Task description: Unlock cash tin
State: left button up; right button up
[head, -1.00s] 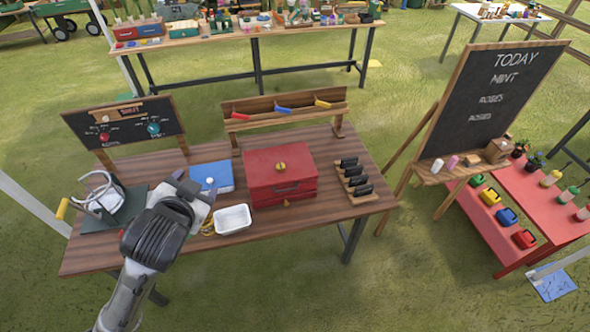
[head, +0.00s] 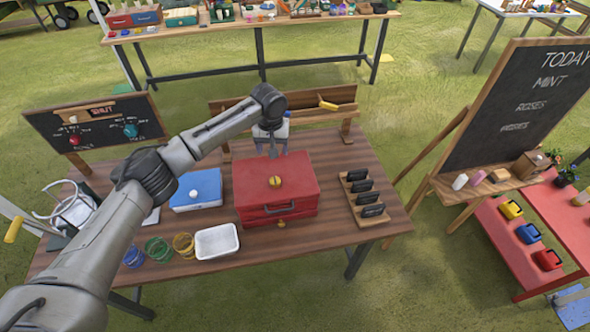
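The red cash tin (head: 250,199) sits on the wooden table with its lid down. A round brass piece (head: 275,181) is on its lid, a dark handle is on its front, and a small brass piece (head: 281,223) shows low at the front. My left arm reaches in from the left, and its gripper (head: 272,150) points down just behind the tin's back edge, in front of the wooden rack (head: 338,95). Whether its fingers are apart or hold anything is too small to tell. A yellow item (head: 328,105) is on the rack; the arm hides the rack's middle. My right gripper is not in view.
A blue box (head: 196,190), a white tray (head: 217,241) and coloured wire coils (head: 157,249) are left of the tin. A holder with black items (head: 362,187) is at its right. A chalkboard sign (head: 92,124) stands at the back left.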

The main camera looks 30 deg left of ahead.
aim_at(275, 180)
pick_arm(q)
jog(key=f+n, duration=0.1)
jog(key=f, duration=0.3)
jog(key=f+n, duration=0.1)
jog(key=f, duration=0.4)
jog(key=s+f+n+b, duration=0.1)
jog(key=f, duration=0.4)
jog(key=shift+s+d+f, duration=0.1)
jog(key=shift+d, duration=0.2)
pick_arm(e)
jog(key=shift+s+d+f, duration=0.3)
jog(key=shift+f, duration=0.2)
pick_arm(q)
jog(key=shift+c, duration=0.5)
